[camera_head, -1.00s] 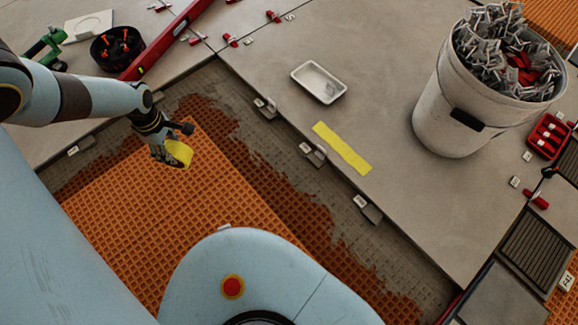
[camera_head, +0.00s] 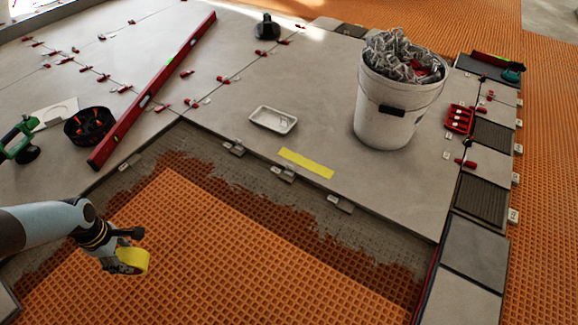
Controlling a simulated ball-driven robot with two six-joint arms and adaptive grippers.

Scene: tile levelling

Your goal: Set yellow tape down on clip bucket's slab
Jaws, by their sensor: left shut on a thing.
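My left gripper (camera_head: 124,262) is shut on the yellow tape (camera_head: 134,260), a roll held above the orange waffle mat at the lower left. The clip bucket (camera_head: 391,104) is a white pail heaped with grey clips and a few red pieces. It stands on a large grey slab (camera_head: 330,110) at the right of centre. A flat yellow strip (camera_head: 306,163) lies on that slab near its front edge. My right gripper is not in view.
A white tray (camera_head: 273,119) lies on the slab left of the bucket. A red level (camera_head: 150,95), a black bowl (camera_head: 89,126) and a green tool (camera_head: 20,140) lie at the left. A red clip box (camera_head: 459,118) is right of the bucket. Bare slab lies around the yellow strip.

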